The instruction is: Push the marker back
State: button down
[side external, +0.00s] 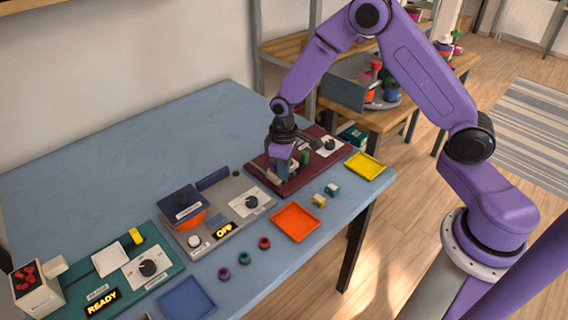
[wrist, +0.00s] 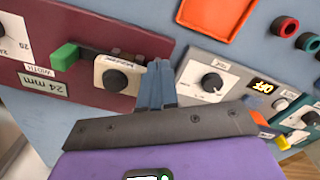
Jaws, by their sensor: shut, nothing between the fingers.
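The maroon panel (side external: 318,143) lies at the right end of the blue table; it also fills the upper left of the wrist view (wrist: 150,45). On it, in the wrist view, is a cream block (wrist: 118,75) with a black knob and a small label, probably the marker. A dark bar with a green end (wrist: 65,56) runs beside it. My gripper (wrist: 161,70) is shut and empty, its fingertips close to the block's right end; I cannot tell whether they touch. In the side view my gripper (side external: 283,176) is low over the panel's near-left part and hides the block.
A grey panel (side external: 228,217) reading OFF stands left of the maroon one, and a green panel (side external: 165,271) reading READY further left. Orange (side external: 295,222), yellow (side external: 366,166) and blue (side external: 187,299) trays and several small spools lie in front. The table's back is clear.

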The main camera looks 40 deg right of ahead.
jog(key=shift+w, duration=0.2)
jog(key=shift+w, duration=4.6)
jog(key=shift+s, duration=0.25)
jog(key=shift+s, duration=0.4)
notch_tip(320, 180, up, 11)
